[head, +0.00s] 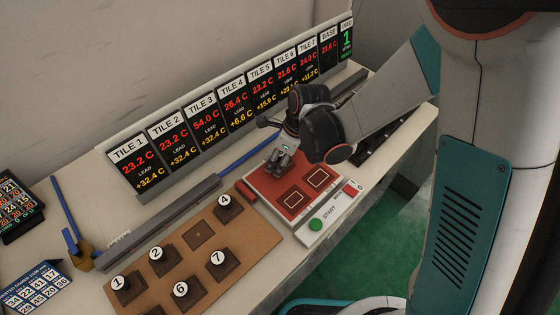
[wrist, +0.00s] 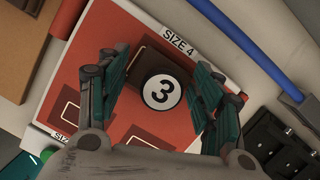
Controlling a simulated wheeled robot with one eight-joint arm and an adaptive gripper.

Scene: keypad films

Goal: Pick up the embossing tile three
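Embossing tile three is a dark brown block with a white round label "3" (wrist: 161,92). It sits on the red plate (wrist: 200,20) near the "SIZE 4" mark in the wrist view. My gripper (wrist: 160,85) is open, with one finger on each side of the tile. Whether the fingers touch it I cannot tell. In the head view my gripper (head: 280,162) is low over the far left part of the red plate (head: 300,207) and hides the tile.
A brown board (head: 240,240) holds several numbered tiles and one empty square place (head: 199,235). A display row (head: 230,105) stands behind; TILE 3 reads 54.0 C. A blue rod (head: 248,153) lies beyond the plate. A green START button (head: 316,224) is at the plate's front.

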